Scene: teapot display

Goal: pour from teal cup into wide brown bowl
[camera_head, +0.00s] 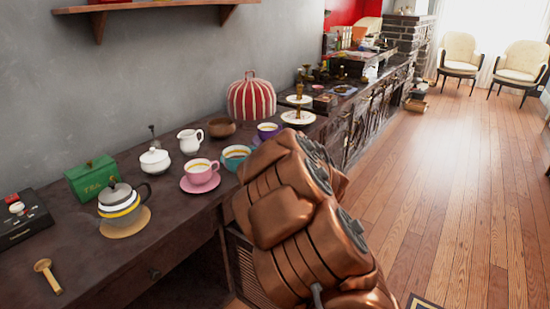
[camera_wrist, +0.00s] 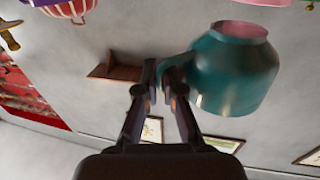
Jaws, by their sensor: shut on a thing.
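The teal cup (camera_head: 233,163) shows in the head view just left of my copper-coloured arm, which hides its right part. It looks upright, with a yellowish-brown liquid inside. In the wrist view, which is turned about upside down, the teal cup (camera_wrist: 232,75) is large, and its pale pinkish base shows clear of any surface. My gripper (camera_wrist: 162,75) is shut on its handle. In the head view, my arm hides the gripper. The wide brown bowl (camera_head: 222,127) stands on the dark table, behind the teal cup and slightly to its left.
A pink cup (camera_head: 200,172) on a pink saucer is close left of the teal cup. A white creamer (camera_head: 190,139), a white lidded pot (camera_head: 154,161) and a purple cup (camera_head: 268,131) stand nearby. A striped cosy (camera_head: 251,98) and a tiered stand (camera_head: 298,116) are behind.

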